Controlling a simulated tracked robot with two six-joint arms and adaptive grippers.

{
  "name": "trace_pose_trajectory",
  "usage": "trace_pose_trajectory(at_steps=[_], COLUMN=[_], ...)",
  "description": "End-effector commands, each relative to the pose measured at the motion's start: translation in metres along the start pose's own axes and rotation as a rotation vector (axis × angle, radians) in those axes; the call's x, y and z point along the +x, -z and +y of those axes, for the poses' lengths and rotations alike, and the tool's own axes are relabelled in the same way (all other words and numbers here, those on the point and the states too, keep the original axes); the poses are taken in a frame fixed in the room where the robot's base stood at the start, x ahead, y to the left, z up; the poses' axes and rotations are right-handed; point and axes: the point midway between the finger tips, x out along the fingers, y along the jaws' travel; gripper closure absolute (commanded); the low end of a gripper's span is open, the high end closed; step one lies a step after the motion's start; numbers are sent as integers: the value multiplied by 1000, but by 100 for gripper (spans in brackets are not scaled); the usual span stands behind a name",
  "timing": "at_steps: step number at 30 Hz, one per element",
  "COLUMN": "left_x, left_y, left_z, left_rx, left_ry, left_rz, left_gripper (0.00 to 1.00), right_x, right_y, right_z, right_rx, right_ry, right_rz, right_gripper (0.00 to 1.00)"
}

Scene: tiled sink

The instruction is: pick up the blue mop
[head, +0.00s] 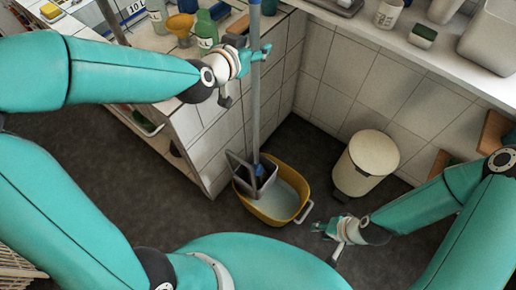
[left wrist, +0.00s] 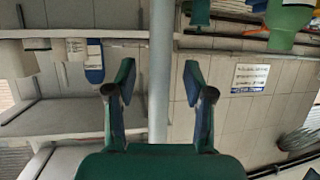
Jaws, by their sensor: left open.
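The blue mop (head: 256,105) stands nearly upright, with its long grey-blue handle rising from a yellow bucket (head: 300,212) on the floor. Its lower end goes into the grey wringer (head: 240,172) on the bucket, and its head is hidden there. My left gripper (head: 257,56) is open at the upper part of the handle. In the left wrist view the handle (left wrist: 160,70) runs between the two spread fingers of my left gripper (left wrist: 159,80), with gaps at both sides. My right gripper (head: 328,236) is low at the right of the bucket, away from the mop; its finger opening is unclear.
A cream bin (head: 366,165) stands on the floor right of the bucket. A tiled counter with bottles (head: 205,30) and a yellow funnel (head: 180,24) lies close to my left gripper. A ledge with cups (head: 388,13) runs along the right wall. Dark floor in front is clear.

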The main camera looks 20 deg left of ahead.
Motion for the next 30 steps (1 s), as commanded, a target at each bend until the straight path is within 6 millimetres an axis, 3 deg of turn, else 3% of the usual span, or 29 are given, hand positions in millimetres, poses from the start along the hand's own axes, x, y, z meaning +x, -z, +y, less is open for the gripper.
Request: trace_pose_trajectory(at_steps=[4, 11, 21, 30], left_x=[14, 15, 15, 14], left_y=[0, 0, 0, 3], left_z=[0, 0, 1, 0], left_rx=[0, 0, 0, 1], left_ry=[0, 0, -1, 0], left_rz=[-1, 0, 0, 5], left_gripper=[47, 47, 100, 100], right_x=[-1, -1, -1, -1], right_y=[0, 0, 0, 0], right_z=[0, 0, 0, 0], right_rx=[0, 0, 0, 0], right_ry=[0, 0, 0, 0], right_rz=[0, 0, 0, 0], right_gripper=[60, 60, 60, 60])
